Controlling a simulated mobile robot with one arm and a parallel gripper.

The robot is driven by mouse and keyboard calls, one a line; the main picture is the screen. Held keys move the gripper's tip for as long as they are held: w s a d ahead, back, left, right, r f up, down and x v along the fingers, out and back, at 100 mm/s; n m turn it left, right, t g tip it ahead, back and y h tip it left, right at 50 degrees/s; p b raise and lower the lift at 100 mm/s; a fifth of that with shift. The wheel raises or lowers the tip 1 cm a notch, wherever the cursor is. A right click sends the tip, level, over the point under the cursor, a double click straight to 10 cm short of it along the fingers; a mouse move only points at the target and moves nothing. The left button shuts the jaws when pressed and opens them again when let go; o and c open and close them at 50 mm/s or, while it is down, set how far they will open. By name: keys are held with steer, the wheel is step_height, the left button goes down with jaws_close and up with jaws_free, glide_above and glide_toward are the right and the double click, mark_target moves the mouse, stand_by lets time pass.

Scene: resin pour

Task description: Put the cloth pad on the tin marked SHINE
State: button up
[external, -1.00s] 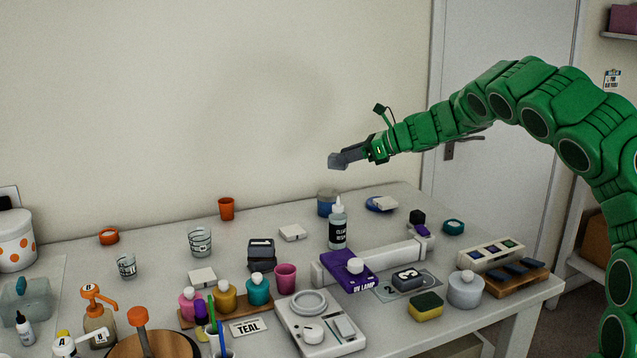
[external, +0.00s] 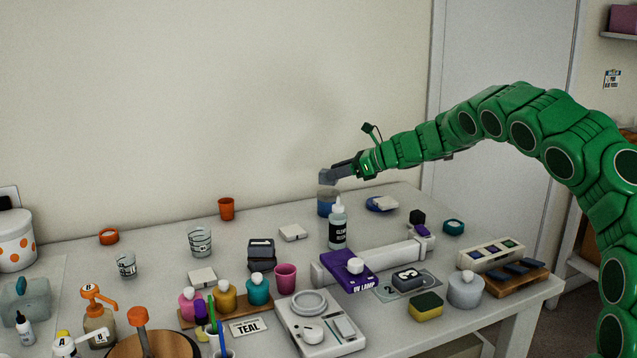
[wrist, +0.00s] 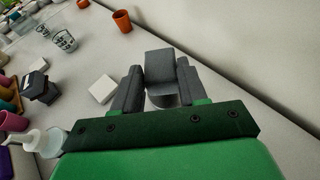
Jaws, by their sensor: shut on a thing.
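My gripper (external: 340,173) is shut on a grey cloth pad (external: 328,177). In the wrist view the pad (wrist: 160,64) sits between the two fingers (wrist: 160,88). The gripper and pad are just above a blue round tin (external: 327,204) at the back of the table. In the external view the pad overlaps the tin's top edge; I cannot tell whether they touch. A rounded grey surface shows below the pad in the wrist view, partly hidden by my gripper. No SHINE marking is readable on the tin.
A clear resin bottle (external: 337,230) stands close in front of the tin. A low blue round thing with a white pad on it (external: 382,203) lies to the right. A white block (external: 293,233) and an orange cup (external: 227,208) are to the left, with bare table between.

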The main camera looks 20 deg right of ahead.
mark_target(338, 181)
steer(key=shift+f, duration=1.5)
steer(key=shift+f, duration=0.1)
steer(key=o, duration=1.1)
steer(key=shift+c, duration=0.2)
steer(key=shift+s+d+r, duration=0.35)
steer(key=shift+d, duration=0.05)
steer(key=v, duration=1.1)
steer(key=shift+w, duration=0.1)
